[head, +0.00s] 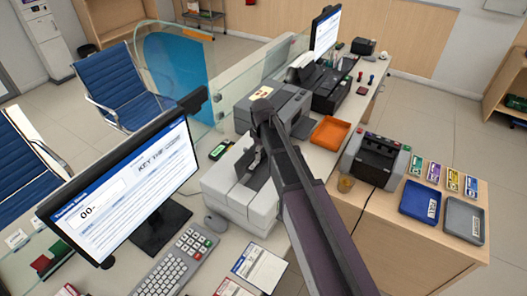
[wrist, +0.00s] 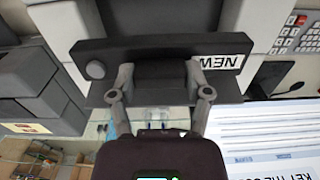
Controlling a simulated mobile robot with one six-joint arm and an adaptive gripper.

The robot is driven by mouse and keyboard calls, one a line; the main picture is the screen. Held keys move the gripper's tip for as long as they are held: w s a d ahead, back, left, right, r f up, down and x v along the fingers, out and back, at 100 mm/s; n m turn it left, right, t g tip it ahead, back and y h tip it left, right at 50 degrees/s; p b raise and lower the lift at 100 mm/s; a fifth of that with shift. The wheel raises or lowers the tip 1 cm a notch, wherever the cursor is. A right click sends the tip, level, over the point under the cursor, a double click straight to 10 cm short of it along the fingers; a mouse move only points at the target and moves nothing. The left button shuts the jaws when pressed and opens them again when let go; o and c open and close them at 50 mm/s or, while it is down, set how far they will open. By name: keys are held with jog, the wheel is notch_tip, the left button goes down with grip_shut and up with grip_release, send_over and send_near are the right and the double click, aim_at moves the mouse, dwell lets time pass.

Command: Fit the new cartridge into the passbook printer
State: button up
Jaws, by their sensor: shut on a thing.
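The passbook printer (head: 238,200) is a pale grey machine with a dark open bay, on the counter right of the monitor. It fills the top of the wrist view (wrist: 185,15). My gripper (wrist: 160,75) is shut on the new cartridge (wrist: 140,55), a long black bar with a white "NEW" label and a round knob at one end. In the head view my gripper (head: 254,160) points down at the printer's bay, and my arm partly hides it. The cartridge lies across the bay in the wrist view; I cannot tell whether it is seated or just above.
A monitor (head: 125,190) and keyboard (head: 175,262) stand left of the printer. A grey machine (head: 296,108) is close behind it. An orange tray (head: 330,133), a note counter (head: 376,160), a blue tray (head: 420,202) and a grey tray (head: 464,218) are to the right.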

jog(key=shift+s+f+b, duration=0.1)
jog(key=shift+f+b, duration=5.1)
jog(key=shift+f, duration=0.15)
jog(key=shift+f, duration=0.1)
jog(key=o, duration=1.2)
jog(key=shift+r+p, duration=4.45)
jog(key=shift+r, duration=0.1)
jog(key=s+d+m, duration=0.3)
jog(key=s+d, duration=0.2)
jog(key=s, duration=0.1)
jog(key=s+d+f+m+b, duration=0.1)
jog(key=s+d+m, duration=0.3)
jog(key=s+d, duration=0.1)
jog(key=s+d+m, duration=0.4)
jog(key=s+d, duration=0.1)
jog(key=s, duration=0.1)
jog(key=shift+s+f+b, duration=0.3)
jog(key=shift+f+b, duration=0.1)
